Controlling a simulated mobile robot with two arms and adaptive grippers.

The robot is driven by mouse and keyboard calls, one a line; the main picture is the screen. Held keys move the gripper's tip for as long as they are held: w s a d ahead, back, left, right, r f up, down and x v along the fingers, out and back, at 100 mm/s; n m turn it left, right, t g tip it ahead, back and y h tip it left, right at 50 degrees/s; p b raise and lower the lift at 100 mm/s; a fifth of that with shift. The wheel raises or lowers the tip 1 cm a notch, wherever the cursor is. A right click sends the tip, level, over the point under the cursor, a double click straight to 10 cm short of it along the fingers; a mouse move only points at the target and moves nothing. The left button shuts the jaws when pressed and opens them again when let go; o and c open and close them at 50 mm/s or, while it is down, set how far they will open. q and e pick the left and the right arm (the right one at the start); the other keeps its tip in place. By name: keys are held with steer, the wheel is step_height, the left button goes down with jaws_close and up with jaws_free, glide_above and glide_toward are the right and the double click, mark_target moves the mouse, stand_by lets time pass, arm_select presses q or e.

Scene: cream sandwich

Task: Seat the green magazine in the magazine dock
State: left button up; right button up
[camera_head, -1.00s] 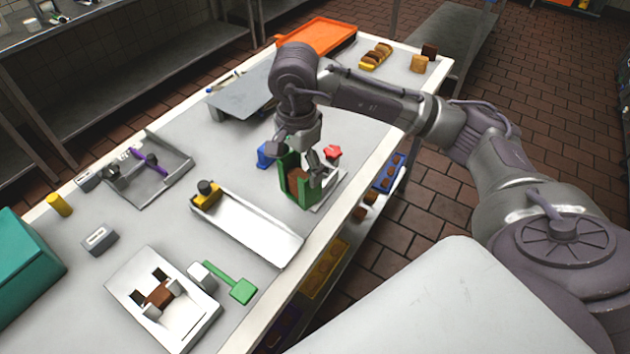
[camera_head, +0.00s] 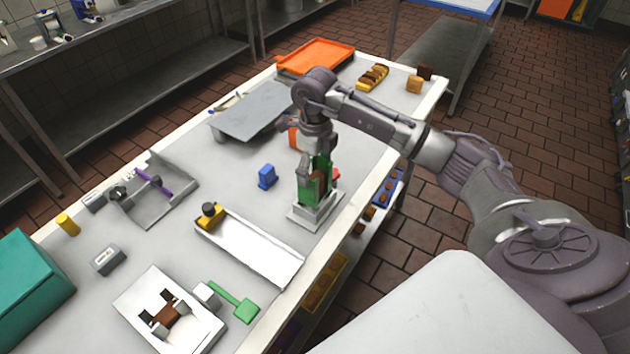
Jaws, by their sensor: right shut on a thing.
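The green magazine (camera_head: 313,190) stands roughly upright at the right part of the table, with brown showing inside it. My right gripper (camera_head: 317,171) is shut on it from above. The light grey magazine dock (camera_head: 315,216) is directly below and around the magazine's lower end. I cannot tell whether the magazine rests fully on the dock's floor. My left gripper is not in view.
A blue block (camera_head: 267,176) stands left of the dock. A red piece (camera_head: 336,174) shows partly behind the magazine. A long white tray (camera_head: 262,250) with a yellow-black pusher (camera_head: 209,215) lies in front. The table's right edge is close to the dock.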

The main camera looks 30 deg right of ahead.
mark_target(315, 178)
step_height(315, 178, down, 4)
steer(key=shift+f+p, duration=0.15)
steer(key=shift+p, duration=0.5)
steer(key=shift+f, duration=0.1)
steer(key=shift+f+b, duration=0.2)
steer(key=shift+b, duration=0.1)
steer(key=o, duration=1.6)
